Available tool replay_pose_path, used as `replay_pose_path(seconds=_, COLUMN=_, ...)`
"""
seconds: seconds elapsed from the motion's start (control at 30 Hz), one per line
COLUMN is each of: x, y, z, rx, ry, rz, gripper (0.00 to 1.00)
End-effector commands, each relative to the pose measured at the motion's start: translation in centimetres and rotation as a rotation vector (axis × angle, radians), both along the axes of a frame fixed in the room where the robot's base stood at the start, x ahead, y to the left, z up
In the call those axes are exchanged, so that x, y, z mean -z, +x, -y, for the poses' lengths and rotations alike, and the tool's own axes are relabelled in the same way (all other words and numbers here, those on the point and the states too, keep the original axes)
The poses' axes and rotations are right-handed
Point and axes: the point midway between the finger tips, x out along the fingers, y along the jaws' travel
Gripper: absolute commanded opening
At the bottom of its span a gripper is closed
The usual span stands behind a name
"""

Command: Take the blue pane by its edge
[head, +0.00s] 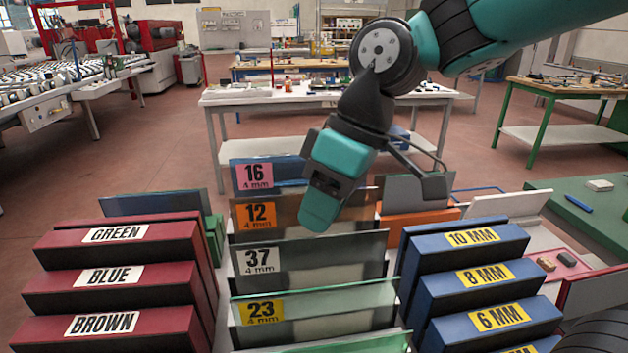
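A dark slate-blue pane (150,204) stands at the back left, behind the red block labelled GREEN. My gripper (320,212) points down over the middle row of panes, well to the right of that pane. Its teal end is in front of the brownish pane labelled 12 (290,214) and just above or at the top edge of the greyish pane labelled 37 (330,262). I cannot tell whether it touches either, or whether its fingers are apart. I see nothing held.
Red blocks labelled GREEN (125,238), BLUE and BROWN stand left; blue blocks labelled in millimetres (470,285) stand right. A greenish pane labelled 23 (320,312) is in front. A grey pane (410,190) stands behind at right. A white workbench (215,108) is beyond.

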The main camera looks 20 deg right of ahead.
Motion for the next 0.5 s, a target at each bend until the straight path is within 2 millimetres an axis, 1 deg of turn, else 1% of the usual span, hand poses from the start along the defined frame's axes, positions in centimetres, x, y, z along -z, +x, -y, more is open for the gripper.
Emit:
replay_pose_path(seconds=0.03, x=-2.9, y=3.9, z=0.6, rx=-0.041, ry=0.005, rz=0.023, gripper=0.34)
replay_pose_path(seconds=0.07, x=-4.0, y=6.0, z=1.0, rx=-0.076, ry=0.008, rz=0.042, gripper=0.34)
replay_pose_path(seconds=0.1, x=-5.2, y=8.8, z=1.7, rx=-0.122, ry=0.011, rz=0.069, gripper=0.34)
replay_pose_path(seconds=0.17, x=-6.6, y=12.6, z=3.1, rx=-0.191, ry=0.010, rz=0.107, gripper=0.34)
replay_pose_path(seconds=0.2, x=-7.3, y=15.0, z=4.1, rx=-0.236, ry=0.009, rz=0.132, gripper=0.34)
replay_pose_path(seconds=0.27, x=-8.1, y=18.0, z=5.8, rx=-0.302, ry=0.004, rz=0.169, gripper=0.34)
replay_pose_path(seconds=0.3, x=-8.4, y=19.8, z=6.9, rx=-0.341, ry=-0.002, rz=0.190, gripper=0.34)
replay_pose_path(seconds=0.33, x=-8.6, y=20.9, z=7.6, rx=-0.369, ry=-0.006, rz=0.206, gripper=0.34)
replay_pose_path(seconds=0.4, x=-8.7, y=23.0, z=9.3, rx=-0.423, ry=-0.016, rz=0.234, gripper=0.34)
replay_pose_path(seconds=0.5, x=-8.7, y=24.9, z=10.9, rx=-0.479, ry=-0.029, rz=0.264, gripper=0.34)
